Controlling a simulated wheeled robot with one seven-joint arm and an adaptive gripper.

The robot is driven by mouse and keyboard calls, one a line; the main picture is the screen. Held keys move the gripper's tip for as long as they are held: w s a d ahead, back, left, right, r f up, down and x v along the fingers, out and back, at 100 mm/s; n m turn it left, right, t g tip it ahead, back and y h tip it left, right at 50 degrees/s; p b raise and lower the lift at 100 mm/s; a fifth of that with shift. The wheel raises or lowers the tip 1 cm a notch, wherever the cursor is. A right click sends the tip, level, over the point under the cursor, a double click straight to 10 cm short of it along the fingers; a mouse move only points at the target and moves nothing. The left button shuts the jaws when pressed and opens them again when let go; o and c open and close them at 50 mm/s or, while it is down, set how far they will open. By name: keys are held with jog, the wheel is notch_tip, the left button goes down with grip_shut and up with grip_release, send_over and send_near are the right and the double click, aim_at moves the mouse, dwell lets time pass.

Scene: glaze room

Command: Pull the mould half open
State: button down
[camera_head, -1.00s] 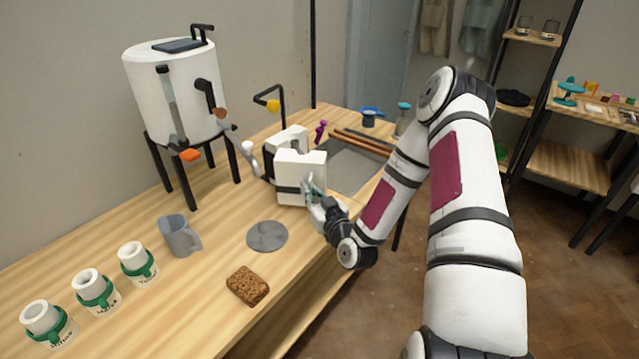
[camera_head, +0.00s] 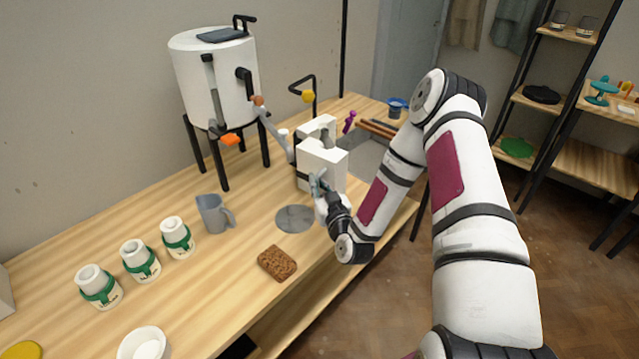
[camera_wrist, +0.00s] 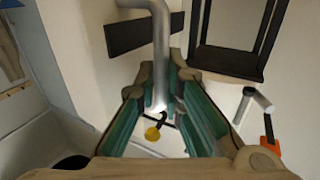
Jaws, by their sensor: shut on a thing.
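The white block mould (camera_head: 322,165) stands on the wooden bench. Its front half is nearest me, and its rear half (camera_head: 314,127) stands behind, towards the white tank. A gap shows between them at the top, with a grey rounded form (camera_head: 327,138) in it. My gripper (camera_head: 318,184) is at the front half's near face, its teal fingers shut. In the wrist view my gripper (camera_wrist: 165,88) closes around a grey bar handle (camera_wrist: 160,45). The far end of the handle and the mould's lower edges are partly hidden.
A round grey disc (camera_head: 295,218) and a brown sponge (camera_head: 277,263) lie on the bench near my gripper. A grey jug (camera_head: 214,213), several green-banded white jars (camera_head: 140,260) and a white tank (camera_head: 215,80) stand left.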

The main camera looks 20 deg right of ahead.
jog(key=c, duration=2)
grip_release()
jog(key=shift+o, duration=0.2)
jog(key=s, duration=1.2)
jog(key=shift+a, duration=0.3)
